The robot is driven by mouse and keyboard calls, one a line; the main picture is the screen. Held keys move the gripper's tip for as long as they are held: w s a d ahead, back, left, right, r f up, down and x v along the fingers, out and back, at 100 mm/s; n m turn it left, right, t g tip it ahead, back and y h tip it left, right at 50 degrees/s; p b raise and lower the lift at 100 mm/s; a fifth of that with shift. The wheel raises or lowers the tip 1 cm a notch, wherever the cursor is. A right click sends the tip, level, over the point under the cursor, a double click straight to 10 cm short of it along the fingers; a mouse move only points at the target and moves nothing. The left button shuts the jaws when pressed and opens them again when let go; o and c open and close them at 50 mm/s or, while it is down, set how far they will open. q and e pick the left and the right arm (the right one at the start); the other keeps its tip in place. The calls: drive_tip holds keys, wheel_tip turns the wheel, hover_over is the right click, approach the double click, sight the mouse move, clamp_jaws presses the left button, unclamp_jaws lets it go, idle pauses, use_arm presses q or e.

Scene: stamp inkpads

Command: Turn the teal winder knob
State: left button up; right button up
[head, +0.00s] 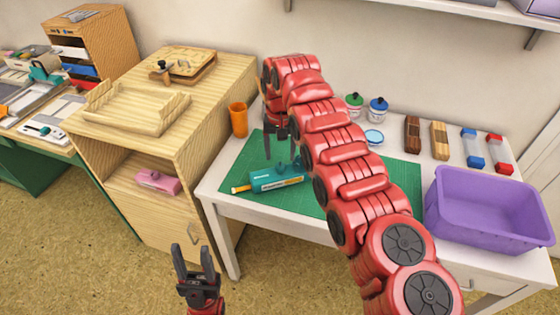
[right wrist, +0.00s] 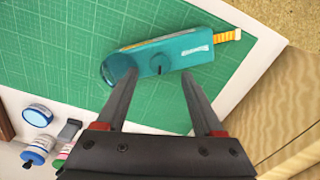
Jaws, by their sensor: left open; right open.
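The teal winder (head: 275,180) lies on the green cutting mat (head: 400,168), with a yellow strip sticking out of its left end. In the right wrist view the teal winder (right wrist: 185,50) lies beyond the fingers. Its small round teal knob (right wrist: 157,65) has a dark mark and sits roughly in line with the gap between the fingertips. My right gripper (right wrist: 157,80) is open and empty, pointing down above the winder; in the head view my right gripper (head: 281,148) is partly hidden by its arm. My left gripper (head: 191,252) is open and empty, low in front of the wooden cabinet.
An orange cup (head: 238,119) stands left of the mat. A purple bin (head: 490,208) stands at the table's right. Ink bottles (head: 377,108), stamps and blocks line the back. A wooden cabinet (head: 160,130) with a tray adjoins on the left. My right arm covers the middle of the mat.

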wheel_tip(320, 180, up, 5)
drive_tip(key=p, duration=0.2)
wheel_tip(320, 180, up, 9)
drive_tip(key=p, duration=0.9)
hover_over(279, 165)
drive_tip(key=shift+d+f, duration=0.1)
drive_tip(key=shift+f, duration=0.15)
